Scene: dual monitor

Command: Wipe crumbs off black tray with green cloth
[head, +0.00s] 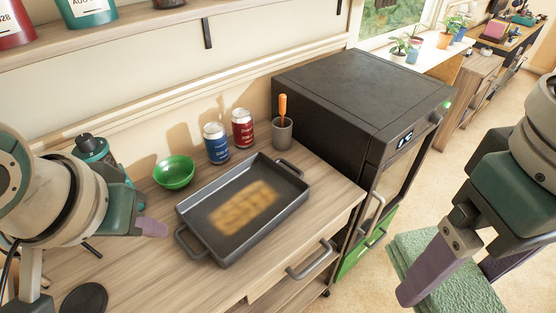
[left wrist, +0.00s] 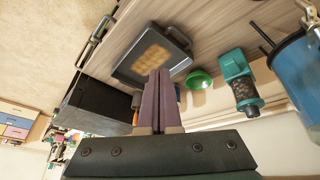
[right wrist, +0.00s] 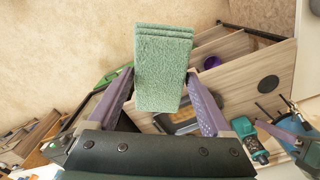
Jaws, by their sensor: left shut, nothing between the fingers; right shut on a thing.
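The black tray (head: 246,238) lies on the wooden counter, with a patch of tan crumbs (head: 243,206) across its middle. It also shows in the left wrist view (left wrist: 128,72). The green cloth (head: 425,258) is a thick folded pad, seen close up in the right wrist view (right wrist: 162,70). My right gripper (head: 455,275) is shut on the cloth and holds it in the air to the right of the counter, away from the tray. My left gripper (head: 155,228) is shut and empty, left of the tray and apart from it.
A green bowl (head: 174,172), a blue can (head: 216,143), a red can (head: 243,129) and a grey cup (head: 282,135) with an orange handle stand behind the tray. A black oven-like appliance (head: 350,95) stands to its right. A teal grinder-like item (left wrist: 240,80) stands left of the bowl.

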